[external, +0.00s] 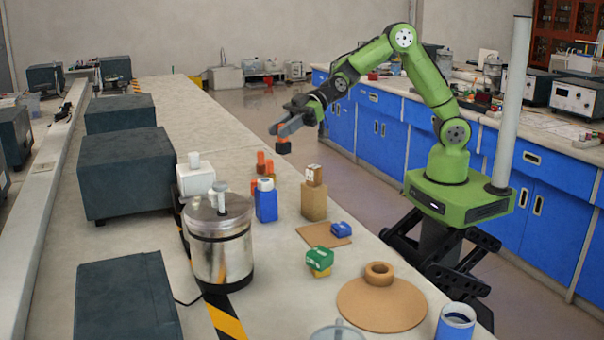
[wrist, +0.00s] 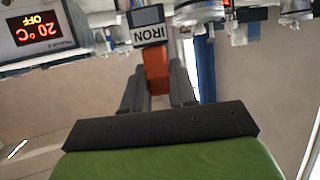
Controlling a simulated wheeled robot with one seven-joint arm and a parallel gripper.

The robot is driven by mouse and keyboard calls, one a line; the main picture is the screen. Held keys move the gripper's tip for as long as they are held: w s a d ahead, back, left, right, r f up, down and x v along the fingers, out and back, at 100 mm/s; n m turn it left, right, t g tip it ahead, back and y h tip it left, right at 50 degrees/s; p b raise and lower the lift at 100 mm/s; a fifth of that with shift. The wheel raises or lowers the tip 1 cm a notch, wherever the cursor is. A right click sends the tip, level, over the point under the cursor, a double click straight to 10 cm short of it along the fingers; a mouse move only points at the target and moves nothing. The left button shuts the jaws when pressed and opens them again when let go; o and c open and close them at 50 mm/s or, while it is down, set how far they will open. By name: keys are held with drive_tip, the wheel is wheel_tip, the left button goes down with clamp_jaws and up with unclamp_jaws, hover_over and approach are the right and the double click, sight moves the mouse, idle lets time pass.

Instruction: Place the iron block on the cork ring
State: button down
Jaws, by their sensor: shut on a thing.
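My gripper (external: 281,128) is shut on the iron block (external: 283,147), a dark block with an orange-red upper part, held in the air above the far part of the bench. The cork ring (external: 379,269) is a small tan ring on a round cork disc (external: 385,312) near the bench's front right. Its top appears empty. My gripper is well behind and left of it. The ring is not identifiable in the wrist view.
A blue cup (external: 456,325) stands right of the disc.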

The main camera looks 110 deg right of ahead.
drive_tip(key=s+a+n+g+y+b, duration=0.1)
drive_tip(key=s+a+n+g+y, duration=0.15)
drive_tip(key=a, duration=0.95)
drive_tip(key=s+a+n+g+y, duration=0.2)
drive_tip(key=a+n+g+y, duration=0.15)
drive_tip(key=a, duration=0.75)
drive_tip(key=s+a+n+g+y+b, duration=0.1)
drive_tip(key=s+a+n+g+y, duration=0.15)
drive_tip(key=a, duration=0.95)
drive_tip(key=shift+n+t+h, duration=0.35)
drive_tip(key=shift+n, duration=0.1)
drive_tip(key=f+b, duration=0.2)
drive_tip(key=f, duration=1.3)
drive_tip(key=shift+s+b, duration=0.2)
drive_tip(key=shift+b, duration=0.1)
drive_tip(key=shift+f, duration=0.15)
drive_tip(key=c, duration=1)
unclamp_jaws()
drive_tip(key=shift+o, duration=0.5)
drive_tip(key=shift+d, duration=0.1)
